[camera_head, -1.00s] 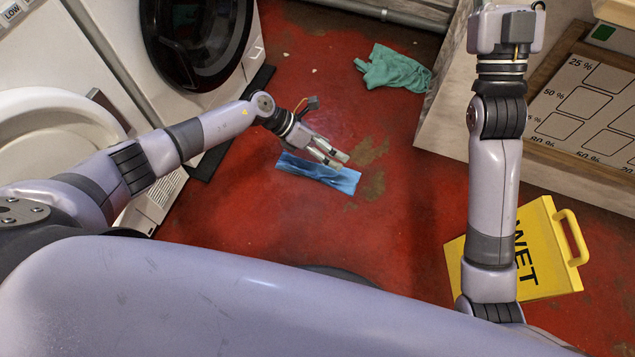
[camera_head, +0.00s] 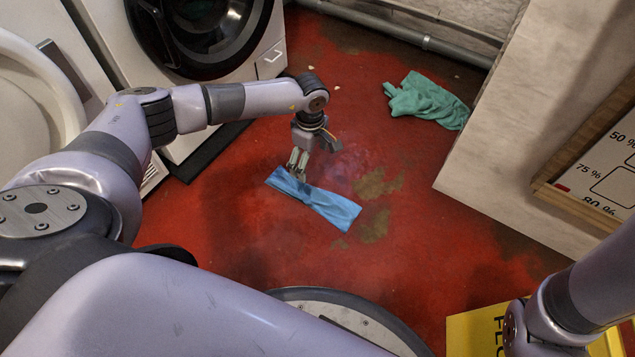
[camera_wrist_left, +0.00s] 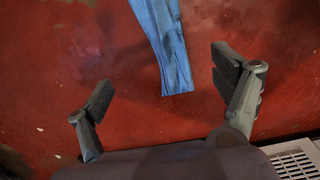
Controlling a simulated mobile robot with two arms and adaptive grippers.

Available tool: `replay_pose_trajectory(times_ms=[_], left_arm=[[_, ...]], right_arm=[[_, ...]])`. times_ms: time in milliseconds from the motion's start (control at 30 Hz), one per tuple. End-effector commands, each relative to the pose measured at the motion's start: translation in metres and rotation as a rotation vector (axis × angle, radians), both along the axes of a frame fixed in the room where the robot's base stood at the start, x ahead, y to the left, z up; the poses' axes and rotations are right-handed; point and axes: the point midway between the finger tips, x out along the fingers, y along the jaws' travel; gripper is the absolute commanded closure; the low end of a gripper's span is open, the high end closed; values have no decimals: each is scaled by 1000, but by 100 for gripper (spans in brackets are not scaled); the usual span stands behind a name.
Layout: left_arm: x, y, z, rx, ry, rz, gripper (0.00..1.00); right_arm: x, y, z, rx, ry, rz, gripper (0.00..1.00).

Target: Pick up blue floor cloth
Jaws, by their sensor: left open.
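The blue floor cloth (camera_head: 325,204) lies flat on the red floor as a long folded strip, near the middle of the head view. My left gripper (camera_head: 299,172) is over the cloth's upper left end, pointing down. In the left wrist view, the cloth (camera_wrist_left: 166,45) comes in from the top edge, and its near end lies between the open fingers of my left gripper (camera_wrist_left: 165,88), touching neither finger. The gap between the fingers is empty apart from the floor and cloth below. My right gripper is out of view; only part of that arm shows at the lower right.
A green cloth (camera_head: 428,101) lies on the floor farther back. Front-loading machines (camera_head: 205,35) stand on the left. A pale cabinet side (camera_head: 540,130) and a framed board (camera_head: 610,165) are on the right. A yellow sign (camera_head: 475,331) is at the lower right. Floor around the cloth is clear.

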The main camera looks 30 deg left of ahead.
Motion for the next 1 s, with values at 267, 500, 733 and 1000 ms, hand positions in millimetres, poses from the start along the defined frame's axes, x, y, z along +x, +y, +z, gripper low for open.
replay_pose_trajectory(times_ms=[267,500,733,1000], left_arm=[[-1,-1,-67,-2,2,1,13],[-1,-1,-91,-3,0,1,13],[-2,-1,-99,-3,1,0,13],[-8,-3,-130,-3,1,1,13]], right_arm=[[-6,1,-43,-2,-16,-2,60],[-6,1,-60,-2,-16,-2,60],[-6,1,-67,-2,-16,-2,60],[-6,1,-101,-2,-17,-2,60]])
